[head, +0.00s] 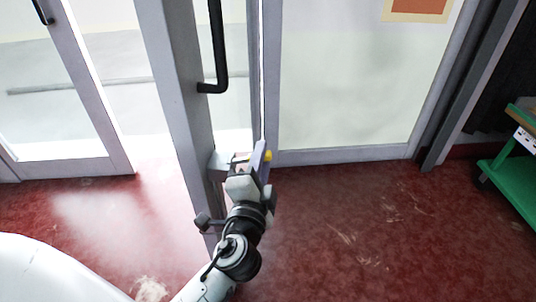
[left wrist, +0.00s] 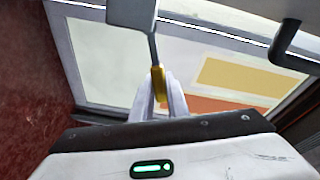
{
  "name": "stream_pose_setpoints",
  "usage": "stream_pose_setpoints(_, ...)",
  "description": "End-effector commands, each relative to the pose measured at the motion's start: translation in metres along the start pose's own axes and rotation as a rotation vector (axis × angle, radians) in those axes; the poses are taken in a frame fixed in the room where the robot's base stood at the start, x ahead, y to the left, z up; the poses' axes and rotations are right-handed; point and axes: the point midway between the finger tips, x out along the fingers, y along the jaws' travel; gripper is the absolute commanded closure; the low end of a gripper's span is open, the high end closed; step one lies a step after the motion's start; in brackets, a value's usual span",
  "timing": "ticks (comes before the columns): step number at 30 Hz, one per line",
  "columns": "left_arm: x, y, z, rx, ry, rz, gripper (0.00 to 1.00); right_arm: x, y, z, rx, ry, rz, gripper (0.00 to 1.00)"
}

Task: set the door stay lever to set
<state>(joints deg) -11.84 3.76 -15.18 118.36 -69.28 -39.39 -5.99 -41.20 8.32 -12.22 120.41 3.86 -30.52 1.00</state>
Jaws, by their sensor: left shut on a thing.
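The door stay is a grey box (left wrist: 132,14) in the left wrist view, with a thin grey rod and a yellow-tipped lever (left wrist: 158,84) coming from it. Any set marking is too small or hidden to tell. My right gripper is out of view.
A black pull handle (head: 216,60) is on the door above my arm. A glazed panel (head: 350,90) with an orange and yellow sign (head: 418,8) stands behind. A green cart (head: 512,175) is at the far right. The red floor (head: 370,230) is clear at right.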

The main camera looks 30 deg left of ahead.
Motion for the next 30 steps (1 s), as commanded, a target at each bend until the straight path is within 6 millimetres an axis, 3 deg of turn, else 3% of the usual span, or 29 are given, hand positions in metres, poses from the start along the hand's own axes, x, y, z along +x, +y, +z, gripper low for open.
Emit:
stream_pose_setpoints(10, 0.000, 0.001, 0.004, 0.017, -0.011, 0.000, 1.00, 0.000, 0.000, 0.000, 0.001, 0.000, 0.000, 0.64)
stream_pose_setpoints(11, 0.000, 0.001, 0.004, 0.017, -0.011, 0.000, 0.83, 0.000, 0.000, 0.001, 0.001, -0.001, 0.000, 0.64)
stream_pose_setpoints(14, 0.000, 0.001, 0.003, 0.015, -0.009, 0.000, 0.67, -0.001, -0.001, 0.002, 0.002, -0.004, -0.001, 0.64)
stream_pose_setpoints(23, 0.000, -0.001, 0.001, 0.009, -0.005, 0.000, 0.67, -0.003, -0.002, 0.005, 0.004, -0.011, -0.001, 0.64)
stream_pose_setpoints(30, 0.000, -0.035, -0.011, 0.006, -0.003, -0.003, 0.67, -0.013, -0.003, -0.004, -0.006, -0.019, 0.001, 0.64)
